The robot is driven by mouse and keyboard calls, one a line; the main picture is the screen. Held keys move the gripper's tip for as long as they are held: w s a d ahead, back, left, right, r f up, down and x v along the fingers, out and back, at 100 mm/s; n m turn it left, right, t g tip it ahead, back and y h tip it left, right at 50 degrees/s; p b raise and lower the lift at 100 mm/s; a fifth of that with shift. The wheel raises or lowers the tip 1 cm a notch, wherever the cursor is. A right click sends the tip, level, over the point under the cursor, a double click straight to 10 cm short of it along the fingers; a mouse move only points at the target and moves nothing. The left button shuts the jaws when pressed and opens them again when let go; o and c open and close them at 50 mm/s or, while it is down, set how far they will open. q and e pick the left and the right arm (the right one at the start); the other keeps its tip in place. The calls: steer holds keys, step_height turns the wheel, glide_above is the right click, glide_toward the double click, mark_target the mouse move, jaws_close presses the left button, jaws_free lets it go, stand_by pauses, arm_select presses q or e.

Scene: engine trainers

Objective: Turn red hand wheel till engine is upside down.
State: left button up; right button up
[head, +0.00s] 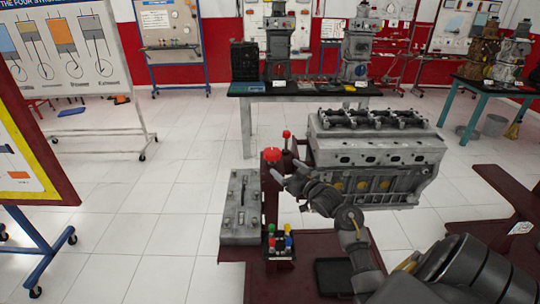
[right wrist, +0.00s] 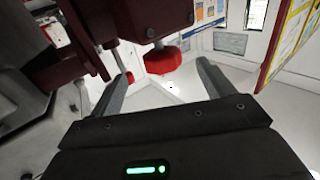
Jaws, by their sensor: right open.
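The grey engine block (head: 375,158) sits on its dark red stand (head: 315,250), with the dark valve-gear row on top. Two red round knobs stand at the left end of the stand: a larger one (head: 272,154) in front and a smaller one (head: 286,133) behind. In the right wrist view the larger red knob (right wrist: 163,60) appears just beyond the gap between the fingers, and the smaller one (right wrist: 132,77) by the left finger. My right gripper (head: 281,178) is open and empty, close to the larger knob. My left gripper is out of view.
A grey control box (head: 241,208) lies left of the stand post, with a small box of coloured knobs (head: 279,245) in front. A table (head: 300,89) with engine models stands behind. A yellow-red board (head: 30,150) stands at left. White floor is free between.

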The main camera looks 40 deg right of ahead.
mark_target(270, 155)
steer(key=w, duration=0.3)
steer(key=w+p, duration=0.1)
steer(key=w, duration=0.3)
steer(key=w+p, duration=0.1)
steer(key=w, duration=0.2)
steer(key=shift+w+d, duration=0.3)
steer(key=shift+w, duration=0.1)
steer(key=c, duration=1)
steer(key=shift+m+h, duration=0.4)
steer(key=shift+h, duration=0.2)
